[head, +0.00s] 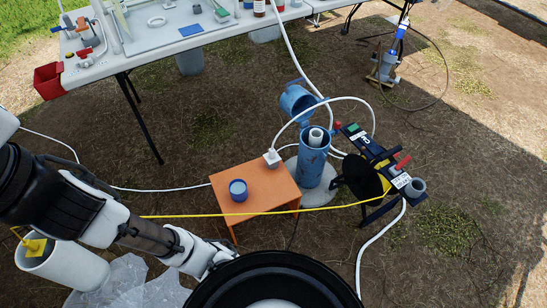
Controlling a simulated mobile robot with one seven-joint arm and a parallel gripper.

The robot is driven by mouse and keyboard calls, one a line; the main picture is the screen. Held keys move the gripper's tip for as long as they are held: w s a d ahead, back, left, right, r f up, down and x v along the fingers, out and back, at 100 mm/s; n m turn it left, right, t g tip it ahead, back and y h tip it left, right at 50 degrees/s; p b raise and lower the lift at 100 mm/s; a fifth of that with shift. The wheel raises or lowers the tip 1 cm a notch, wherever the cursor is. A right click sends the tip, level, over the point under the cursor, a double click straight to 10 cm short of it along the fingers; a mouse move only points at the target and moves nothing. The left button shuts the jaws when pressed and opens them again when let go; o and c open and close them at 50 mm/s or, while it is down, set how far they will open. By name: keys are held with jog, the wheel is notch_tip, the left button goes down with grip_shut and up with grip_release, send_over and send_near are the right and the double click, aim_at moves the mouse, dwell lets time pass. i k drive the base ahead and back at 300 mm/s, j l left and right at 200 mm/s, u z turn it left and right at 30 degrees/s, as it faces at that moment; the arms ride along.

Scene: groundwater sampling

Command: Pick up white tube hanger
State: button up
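A small white block-like piece (272,157), which looks like the white tube hanger, sits at the back right edge of the orange stool (226,192). A white tube arcs up from it and over to the right. I cannot tell whether it rests on the stool or hangs from the tube. My arm reaches in from the left. My gripper (212,262) is low in the picture, in front of and below the stool, apart from the white piece. Its fingers are too small and partly hidden to tell their opening.
A blue cup (238,190) stands on the stool. A blue well casing (313,160) with an open lid (297,103) stands behind right. A black reel device (375,170) is beside it. A yellow line crosses before the stool. A white table (180,38) is behind.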

aim_at(271, 157)
jog(key=i+l+z, duration=0.1)
jog(key=i+l, duration=0.15)
jog(key=i, duration=0.25)
jog(key=i+l, duration=0.25)
jog(key=i, duration=0.3)
jog(key=i+l+z, duration=0.15)
jog(key=i, duration=0.35)
